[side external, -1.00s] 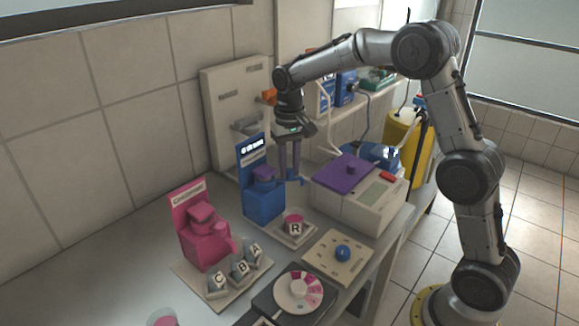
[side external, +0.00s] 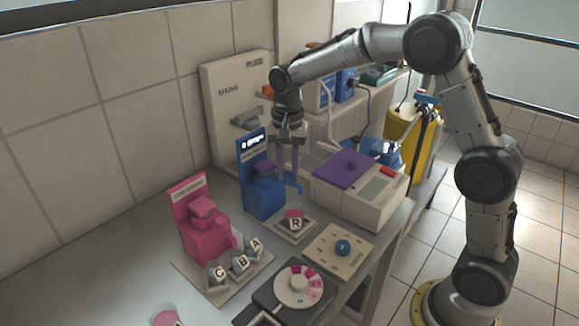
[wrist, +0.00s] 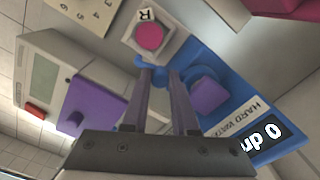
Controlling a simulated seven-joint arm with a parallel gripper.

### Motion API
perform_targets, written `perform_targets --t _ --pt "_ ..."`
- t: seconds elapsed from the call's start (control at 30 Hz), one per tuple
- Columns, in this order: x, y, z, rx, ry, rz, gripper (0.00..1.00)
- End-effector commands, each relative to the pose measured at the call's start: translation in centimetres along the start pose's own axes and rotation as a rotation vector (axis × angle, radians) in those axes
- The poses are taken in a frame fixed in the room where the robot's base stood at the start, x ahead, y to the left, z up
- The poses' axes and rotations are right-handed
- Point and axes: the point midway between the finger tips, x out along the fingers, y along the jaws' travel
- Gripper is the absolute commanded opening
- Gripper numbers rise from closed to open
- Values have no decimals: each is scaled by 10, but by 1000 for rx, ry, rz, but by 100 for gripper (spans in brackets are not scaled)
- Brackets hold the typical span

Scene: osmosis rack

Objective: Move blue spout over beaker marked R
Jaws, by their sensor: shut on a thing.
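The blue dispenser (side external: 264,190) stands at the back, with a purple block on its front and a lit display on its back panel. Its blue spout (side external: 294,184) juts out to the right; in the wrist view the spout (wrist: 150,72) lies between my fingertips. My gripper (side external: 290,174) points down and is shut on the spout, with the fingers hiding part of it. The beaker marked R (side external: 294,220) holds pink and stands on a pale pad in front of the dispenser. It also shows in the wrist view (wrist: 149,37), close to the spout. I cannot tell whether the spout's mouth is over it.
A pink dispenser (side external: 203,232) with beakers A, B and C (side external: 238,264) stands front left. A white machine with a purple lid (side external: 343,169) is close to the right. A blue-knob panel (side external: 343,247) and a pink-marked dial (side external: 299,287) lie in front.

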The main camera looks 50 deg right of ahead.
Motion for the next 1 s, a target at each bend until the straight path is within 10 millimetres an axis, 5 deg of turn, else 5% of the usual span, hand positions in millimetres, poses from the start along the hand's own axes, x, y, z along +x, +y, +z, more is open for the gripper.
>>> perform_targets --t 0.4,1.0 --pt "-2 -6 13 236 4 -5 0" --pt "-2 -8 16 287 3 -6 0"
